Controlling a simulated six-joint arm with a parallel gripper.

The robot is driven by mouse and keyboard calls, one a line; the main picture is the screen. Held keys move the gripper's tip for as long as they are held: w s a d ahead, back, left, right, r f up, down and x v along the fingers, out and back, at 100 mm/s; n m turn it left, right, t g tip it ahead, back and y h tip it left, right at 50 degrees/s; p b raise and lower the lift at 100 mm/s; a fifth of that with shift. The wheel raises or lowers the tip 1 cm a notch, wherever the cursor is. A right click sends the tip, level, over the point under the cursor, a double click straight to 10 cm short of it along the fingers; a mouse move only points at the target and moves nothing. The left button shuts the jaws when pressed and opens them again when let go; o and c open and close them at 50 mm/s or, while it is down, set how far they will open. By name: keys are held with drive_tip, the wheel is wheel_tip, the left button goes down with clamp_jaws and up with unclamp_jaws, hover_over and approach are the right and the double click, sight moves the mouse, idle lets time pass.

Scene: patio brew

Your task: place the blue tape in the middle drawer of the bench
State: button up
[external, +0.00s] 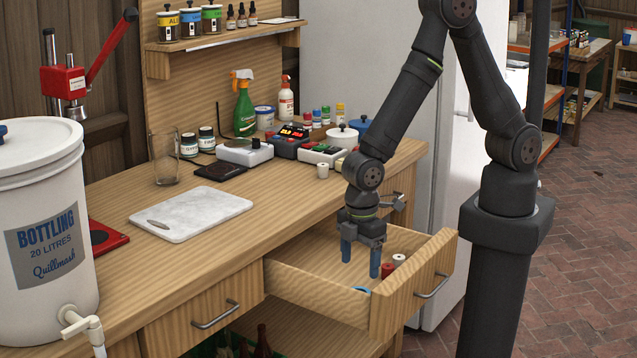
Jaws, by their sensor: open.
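A drawer of the wooden bench (355,258) is pulled open, with its front panel (415,287) and handle out over the floor. A blue round piece (361,289), likely the blue tape, lies low inside the open drawer near its left side wall, which hides part of it. My gripper (361,262) points down over the drawer, its two blue fingers spread with nothing seen between them. The fingertips are close to the blue piece, apart from it as far as I can tell. A closed drawer (206,308) is to the left.
A red spool (387,269) and a white spool (399,259) lie in the drawer, right of my gripper. A marble board (190,214), glass (165,158) and electric devices stand on the benchtop. A white bottling bucket (45,225) fills the left. A fridge (375,70) stands behind.

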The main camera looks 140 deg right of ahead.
wheel_tip(320, 180, up, 4)
drive_tip(key=r, duration=0.1)
hover_over(359, 288)
drive_tip(key=w+a, duration=0.1)
drive_tip(key=w, duration=0.1)
drive_tip(key=shift+s+f, duration=0.1)
drive_tip(key=shift+f, duration=0.15)
drive_tip(key=shift+f, duration=0.15)
wheel_tip(359, 288, down, 12)
drive_tip(key=shift+f, duration=0.1)
drive_tip(key=shift+r, duration=0.2)
drive_tip(key=shift+r, duration=0.1)
idle(0.4)
